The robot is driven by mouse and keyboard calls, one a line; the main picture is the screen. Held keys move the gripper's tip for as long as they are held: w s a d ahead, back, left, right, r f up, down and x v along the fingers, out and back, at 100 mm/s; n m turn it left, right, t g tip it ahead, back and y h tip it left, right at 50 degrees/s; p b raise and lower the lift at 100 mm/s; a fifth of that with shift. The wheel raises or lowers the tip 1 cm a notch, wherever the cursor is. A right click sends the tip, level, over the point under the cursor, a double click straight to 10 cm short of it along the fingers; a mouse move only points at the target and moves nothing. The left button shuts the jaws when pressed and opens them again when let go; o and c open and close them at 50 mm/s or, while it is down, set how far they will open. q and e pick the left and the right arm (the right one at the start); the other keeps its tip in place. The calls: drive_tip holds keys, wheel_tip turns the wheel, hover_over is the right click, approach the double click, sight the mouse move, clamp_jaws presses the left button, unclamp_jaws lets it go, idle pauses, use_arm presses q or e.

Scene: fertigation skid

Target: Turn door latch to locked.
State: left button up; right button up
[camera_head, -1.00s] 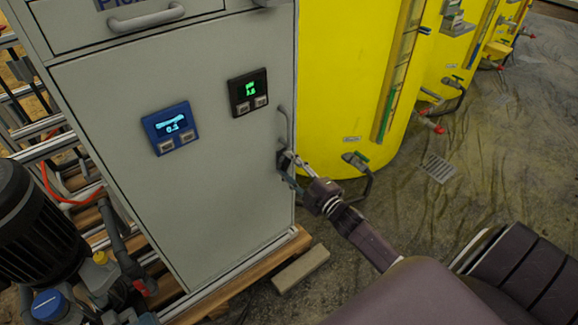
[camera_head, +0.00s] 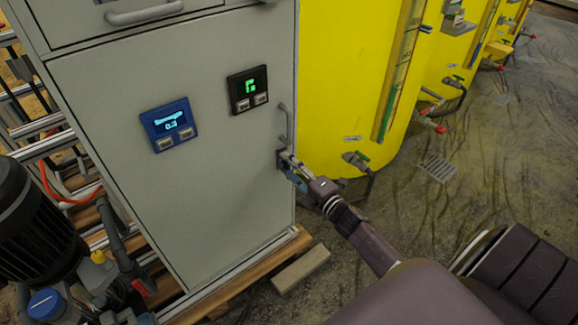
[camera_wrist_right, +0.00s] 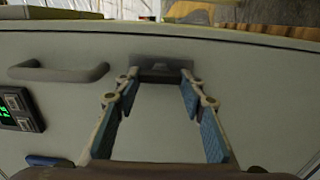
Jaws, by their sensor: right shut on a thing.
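The door latch (camera_head: 281,159) is a small dark piece near the right edge of the grey cabinet door (camera_head: 215,200), just below the vertical door handle (camera_head: 289,124). In the right wrist view the latch (camera_wrist_right: 162,68) is a dark block between the fingertips. My right gripper (camera_head: 286,163) reaches in from the lower right and is shut on the latch; in the wrist view its blue-padded fingers (camera_wrist_right: 160,77) lie on either side of it. The fingers partly hide the latch in the head view, so I cannot tell its exact angle. My left gripper is out of view.
The door carries a blue display (camera_head: 169,124) and a black display (camera_head: 248,89). A yellow tank (camera_head: 345,80) with a valve (camera_head: 356,159) stands close right of the cabinet. A dark pump motor (camera_head: 35,215) stands at the left. The floor at the right is open.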

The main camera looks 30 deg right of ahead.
drive_tip(key=o, duration=1.2)
drive_tip(key=shift+c, duration=0.2)
drive_tip(key=s, duration=1.2)
drive_tip(key=shift+d, duration=0.4)
